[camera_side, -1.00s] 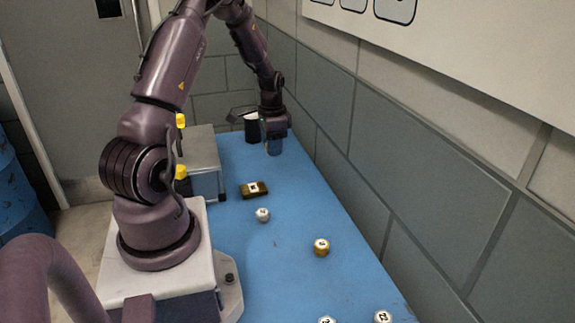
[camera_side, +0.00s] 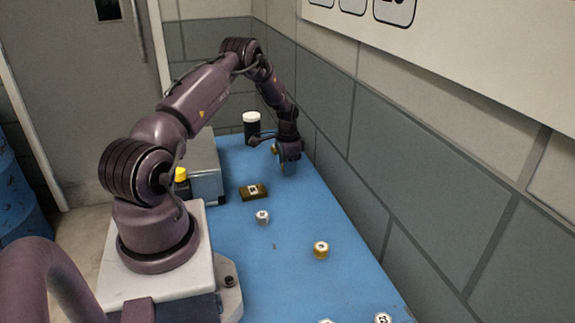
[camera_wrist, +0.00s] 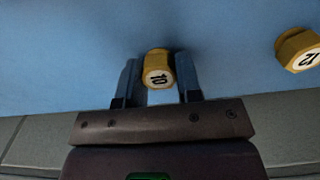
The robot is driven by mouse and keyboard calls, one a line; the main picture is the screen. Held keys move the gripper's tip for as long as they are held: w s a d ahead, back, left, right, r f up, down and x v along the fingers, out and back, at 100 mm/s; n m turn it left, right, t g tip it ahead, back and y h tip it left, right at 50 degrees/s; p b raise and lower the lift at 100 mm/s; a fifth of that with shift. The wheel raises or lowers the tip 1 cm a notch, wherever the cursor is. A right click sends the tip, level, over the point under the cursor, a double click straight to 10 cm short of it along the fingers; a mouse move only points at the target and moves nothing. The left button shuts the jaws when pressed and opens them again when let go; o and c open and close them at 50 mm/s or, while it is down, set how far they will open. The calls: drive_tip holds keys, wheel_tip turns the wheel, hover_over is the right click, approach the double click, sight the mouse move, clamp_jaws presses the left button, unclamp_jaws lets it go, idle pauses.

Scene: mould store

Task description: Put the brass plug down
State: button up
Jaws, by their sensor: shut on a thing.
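My gripper (camera_side: 289,168) is low over the far part of the blue table, close to the wall. In the wrist view, its two fingers (camera_wrist: 158,82) are shut on a brass plug (camera_wrist: 157,68) with a white face marked 10. The fingers hide this plug in the side view. Whether it touches the table is hard to tell. A second brass plug (camera_wrist: 299,51) with a numbered face lies to the right in the wrist view, apart from the fingers. Another brass plug (camera_side: 321,249) stands nearer the side camera.
A silver plug (camera_side: 262,217) and a dark olive block (camera_side: 254,192) with a label lie on the blue table (camera_side: 285,275). A black jar with a white lid (camera_side: 251,122) stands behind my gripper. A grey box (camera_side: 207,172) is on the left. The wall bounds the right side.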

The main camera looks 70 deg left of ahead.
drive_tip(key=shift+f, duration=0.15)
drive_tip(key=o, duration=1)
drive_tip(key=shift+c, duration=0.2)
